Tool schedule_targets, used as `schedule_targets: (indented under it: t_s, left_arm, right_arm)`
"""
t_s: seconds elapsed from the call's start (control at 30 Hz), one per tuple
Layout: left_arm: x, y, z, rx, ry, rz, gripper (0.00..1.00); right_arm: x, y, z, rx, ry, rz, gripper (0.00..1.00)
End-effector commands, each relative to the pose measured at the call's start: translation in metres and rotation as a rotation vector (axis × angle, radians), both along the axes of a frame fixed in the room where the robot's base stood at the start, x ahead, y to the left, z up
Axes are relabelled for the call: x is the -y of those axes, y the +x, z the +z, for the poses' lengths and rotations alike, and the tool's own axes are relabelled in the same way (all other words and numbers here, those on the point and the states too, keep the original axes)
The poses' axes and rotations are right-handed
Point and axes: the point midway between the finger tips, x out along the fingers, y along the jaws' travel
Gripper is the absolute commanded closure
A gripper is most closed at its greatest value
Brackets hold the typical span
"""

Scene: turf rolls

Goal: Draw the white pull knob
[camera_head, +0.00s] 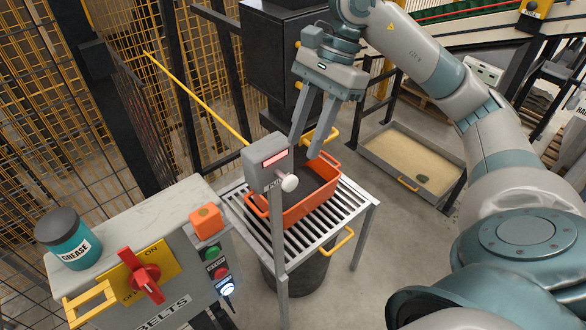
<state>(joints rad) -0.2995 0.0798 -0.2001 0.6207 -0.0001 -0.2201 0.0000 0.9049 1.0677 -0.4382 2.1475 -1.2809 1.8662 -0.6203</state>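The white pull knob (289,183) sticks out of the right side of a grey box (266,165) on a post, under a lit red display. My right gripper (305,148) hangs down from the upper right with its two long grey fingers apart. The fingertips are above and a little right of the knob in the picture, and nothing shows between them. I cannot tell how far in depth the fingers are from the knob. My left gripper is not in view.
An orange crate (333,185) stands on a slatted metal table (345,208) behind the post. A control console (152,225) with a red switch (145,282), buttons and a grease jar (68,243) stands at the lower left. A sand tray (387,179) lies on the floor at right.

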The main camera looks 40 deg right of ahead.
Motion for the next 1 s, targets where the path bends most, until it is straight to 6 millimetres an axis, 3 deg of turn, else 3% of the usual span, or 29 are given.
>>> schedule_targets:
  t_s: [0.5,0.7,1.0]
  left_arm:
    - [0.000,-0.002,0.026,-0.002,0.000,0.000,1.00]
    - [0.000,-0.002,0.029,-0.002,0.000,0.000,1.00]
    - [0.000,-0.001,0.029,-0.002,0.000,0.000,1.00]
  right_arm:
    - [-0.028,-0.003,-0.066,-0.004,0.000,0.002,0.67]
    - [-0.033,-0.003,-0.079,-0.001,0.000,0.001,0.67]
    - [-0.034,-0.003,-0.081,0.000,0.000,0.001,0.67]
